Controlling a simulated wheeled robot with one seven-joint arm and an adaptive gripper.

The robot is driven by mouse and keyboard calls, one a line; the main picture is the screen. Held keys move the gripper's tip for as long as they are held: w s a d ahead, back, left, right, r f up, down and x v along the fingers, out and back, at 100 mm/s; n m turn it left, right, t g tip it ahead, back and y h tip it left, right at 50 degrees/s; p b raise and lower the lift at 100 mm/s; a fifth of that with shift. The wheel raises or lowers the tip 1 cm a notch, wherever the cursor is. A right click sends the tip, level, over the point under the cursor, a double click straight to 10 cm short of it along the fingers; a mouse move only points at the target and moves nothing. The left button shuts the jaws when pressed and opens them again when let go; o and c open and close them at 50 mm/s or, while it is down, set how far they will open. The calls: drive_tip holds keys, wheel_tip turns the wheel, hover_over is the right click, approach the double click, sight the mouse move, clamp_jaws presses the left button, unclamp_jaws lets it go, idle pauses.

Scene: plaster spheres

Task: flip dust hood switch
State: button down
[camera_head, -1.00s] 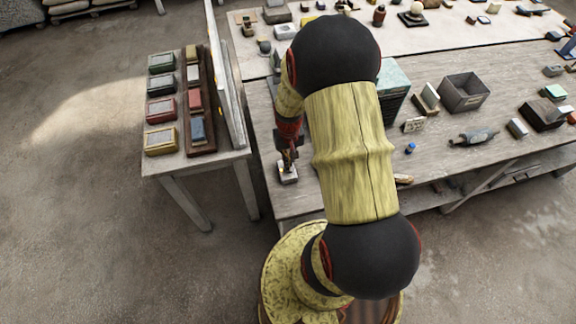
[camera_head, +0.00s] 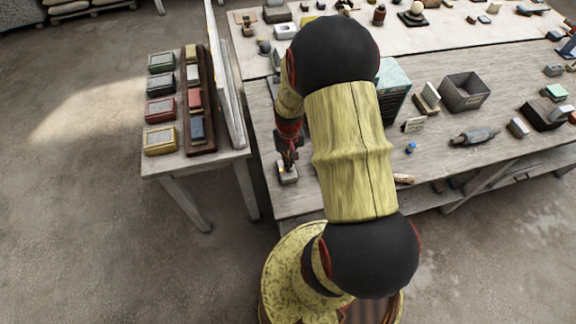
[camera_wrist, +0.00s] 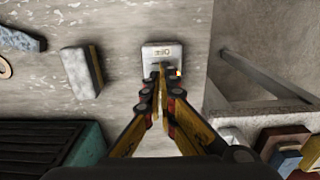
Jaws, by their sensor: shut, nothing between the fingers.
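The dust hood switch looks to be the small pale box (camera_wrist: 163,51) near the table edge, with a dark marking on its face and a small orange light at its right side. In the head view the box (camera_head: 287,176) sits at the left front of the long table. My gripper (camera_wrist: 161,72) is shut and empty, its fingertips over the lower part of the box. I cannot tell whether they touch it. In the head view my gripper (camera_head: 287,163) points down at the box. The lever itself is hidden or too small to make out.
A side table (camera_head: 228,157) with coloured boxes stands left, and an upright panel (camera_head: 222,80) rises along its right edge. A grey open bin (camera_head: 464,92) and several small items lie right of my arm. In the wrist view, a pale block (camera_wrist: 82,72) lies left of the switch.

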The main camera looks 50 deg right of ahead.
drive_tip(key=shift+f+b, duration=0.7)
drive_tip(key=shift+f, duration=0.35)
idle(0.5)
drive_tip(key=shift+r+p, duration=2.55)
drive_tip(key=shift+r, duration=1)
drive_tip(key=s+a+r+n+t+b, duration=0.2)
drive_tip(key=a+r+b, duration=0.4)
drive_tip(key=a+r, duration=0.5)
drive_tip(key=s+a+r+n+t+b, duration=0.3)
drive_tip(key=s+a+r+n+b, duration=0.1)
drive_tip(key=a+r, duration=0.7)
drive_tip(key=shift+s+a+r+t+b, duration=0.25)
drive_tip(key=shift+s+a+t+b, duration=0.1)
drive_tip(key=shift+s+b, duration=0.6)
